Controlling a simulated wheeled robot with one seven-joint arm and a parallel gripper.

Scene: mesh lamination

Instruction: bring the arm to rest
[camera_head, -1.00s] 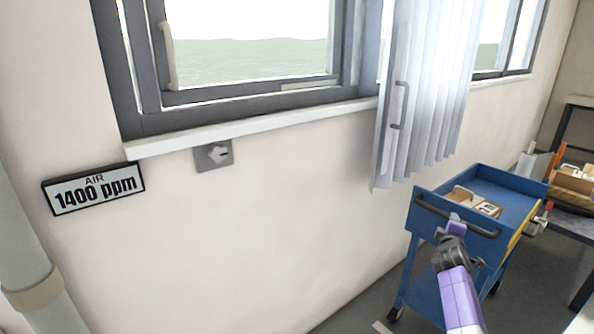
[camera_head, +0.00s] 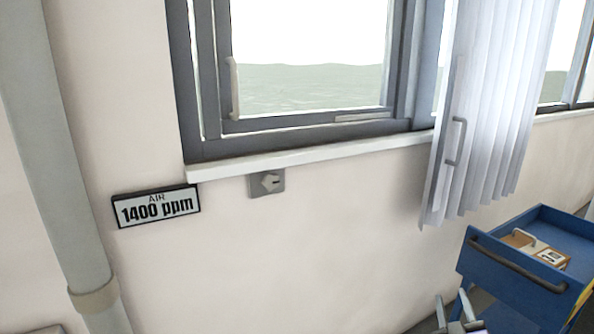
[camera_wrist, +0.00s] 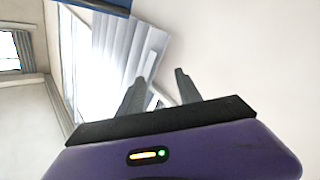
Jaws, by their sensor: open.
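My gripper (camera_wrist: 160,78) shows in the wrist view, with its two dark fingers apart and nothing between them. Its purple housing (camera_wrist: 180,153) fills the bottom of that view. Beyond the fingers are the pale wall, the window and the grey blind, seen tilted. In the head view, grey parts at the bottom edge, left of the blue cart, may be part of my arm; I cannot tell.
A blue cart (camera_head: 508,281) with a small box (camera_head: 550,256) on top stands at right. A grey-framed window (camera_head: 305,125), a hanging pleated blind (camera_head: 497,120) with a handle, an "AIR 1400 ppm" sign (camera_head: 156,206), a wall switch (camera_head: 267,183) and a vertical pipe (camera_head: 60,160) line the wall.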

